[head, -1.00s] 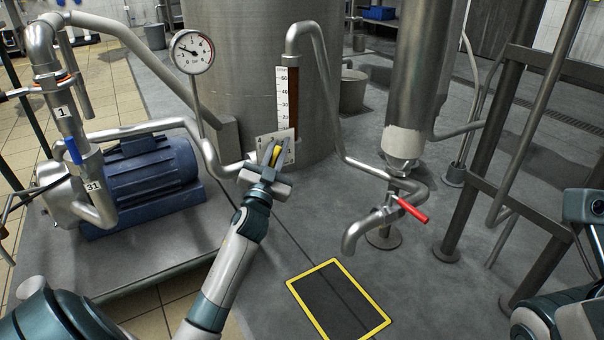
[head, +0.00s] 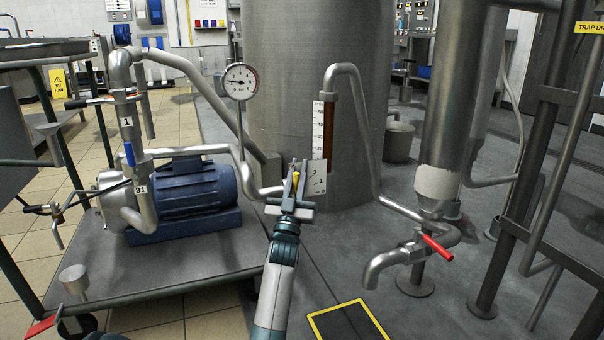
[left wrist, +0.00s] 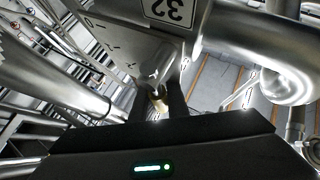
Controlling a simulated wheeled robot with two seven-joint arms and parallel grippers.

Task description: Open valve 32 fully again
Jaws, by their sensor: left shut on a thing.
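Valve 32 sits on the pipe at the foot of the big steel tank, with a pale scale plate (head: 316,180) behind it. Its yellow handle (head: 295,182) points roughly upright. My left gripper (head: 293,190) is shut on the handle. In the left wrist view the fingers (left wrist: 163,100) close around a small brass-coloured part, and the rest of the handle is hidden. The number plate reading 32 (left wrist: 172,10) shows upside down at the top, beside a scale plate with tick marks (left wrist: 125,45). My right gripper is out of view.
A pressure gauge (head: 240,82) stands behind and left of the valve. A blue motor (head: 195,188) with pipes is on the left. A sight tube (head: 329,130) rises just behind the valve. A red-handled tap (head: 437,247) is to the right. A yellow-framed floor patch (head: 345,325) lies in front.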

